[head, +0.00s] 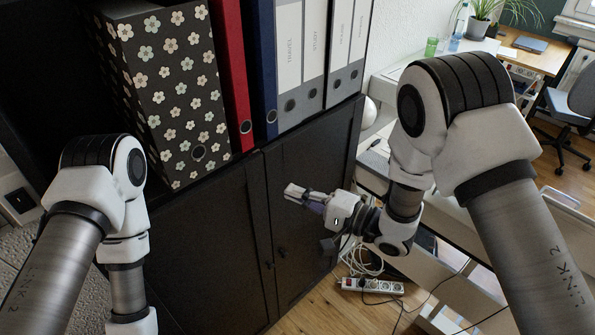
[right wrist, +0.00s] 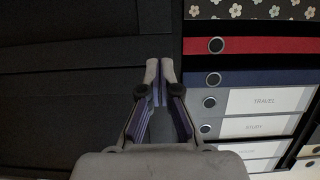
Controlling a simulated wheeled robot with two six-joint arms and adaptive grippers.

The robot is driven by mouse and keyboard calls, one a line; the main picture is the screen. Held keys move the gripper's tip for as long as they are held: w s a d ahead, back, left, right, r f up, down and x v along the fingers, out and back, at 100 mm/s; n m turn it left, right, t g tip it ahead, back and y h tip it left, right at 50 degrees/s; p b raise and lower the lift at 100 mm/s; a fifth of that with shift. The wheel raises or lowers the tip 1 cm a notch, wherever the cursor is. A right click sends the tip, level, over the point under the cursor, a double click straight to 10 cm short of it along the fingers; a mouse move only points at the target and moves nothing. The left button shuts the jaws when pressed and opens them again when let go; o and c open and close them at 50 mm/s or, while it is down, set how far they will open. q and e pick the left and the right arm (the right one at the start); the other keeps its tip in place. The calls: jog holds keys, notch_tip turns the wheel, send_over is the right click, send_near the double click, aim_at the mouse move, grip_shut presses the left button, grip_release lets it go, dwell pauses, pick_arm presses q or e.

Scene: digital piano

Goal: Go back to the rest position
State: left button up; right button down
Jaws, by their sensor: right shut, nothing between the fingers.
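My right gripper (head: 296,193) is in front of the dark cabinet doors in the head view, below the row of binders. Its fingers are together and hold nothing. In the right wrist view, the closed fingertips of the right gripper (right wrist: 159,68) show against the dark cabinet front, left of the binder spines. My left arm comes in at the left of the head view and bends downward. Its gripper is out of the frame.
A black cabinet (head: 215,235) carries a flower-patterned binder (head: 170,80), a red binder (head: 232,70), a blue binder (head: 265,60) and several grey ones. A white power strip (head: 371,286) with cables lies on the wooden floor. A desk (head: 540,58) and chair (head: 575,100) stand at upper right.

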jog(key=s+d+f+m+h, duration=0.1)
jog(key=s+d+f+h, duration=0.3)
jog(key=f, duration=0.4)
jog(key=s+d+f+m+g+h, duration=0.1)
jog(key=s+d+f+m+h, duration=0.2)
jog(key=d+f, duration=0.4)
jog(key=s+d+f+h, duration=0.3)
jog(key=s+d+f, duration=0.2)
jog(key=f, duration=0.3)
jog(key=s+d+f+n+g+h, duration=0.2)
jog(key=s+d+n+g, duration=0.2)
jog(key=s, duration=0.5)
jog(key=s+d+f+n+g+h, duration=0.3)
jog(key=s+d+n+g, duration=0.1)
jog(key=s, duration=0.5)
jog(key=shift+s+d+n, duration=0.15)
jog(key=shift+d+n, duration=0.3)
jog(key=shift+n, duration=0.35)
jog(key=shift+r+h, duration=0.1)
jog(key=shift+h, duration=0.2)
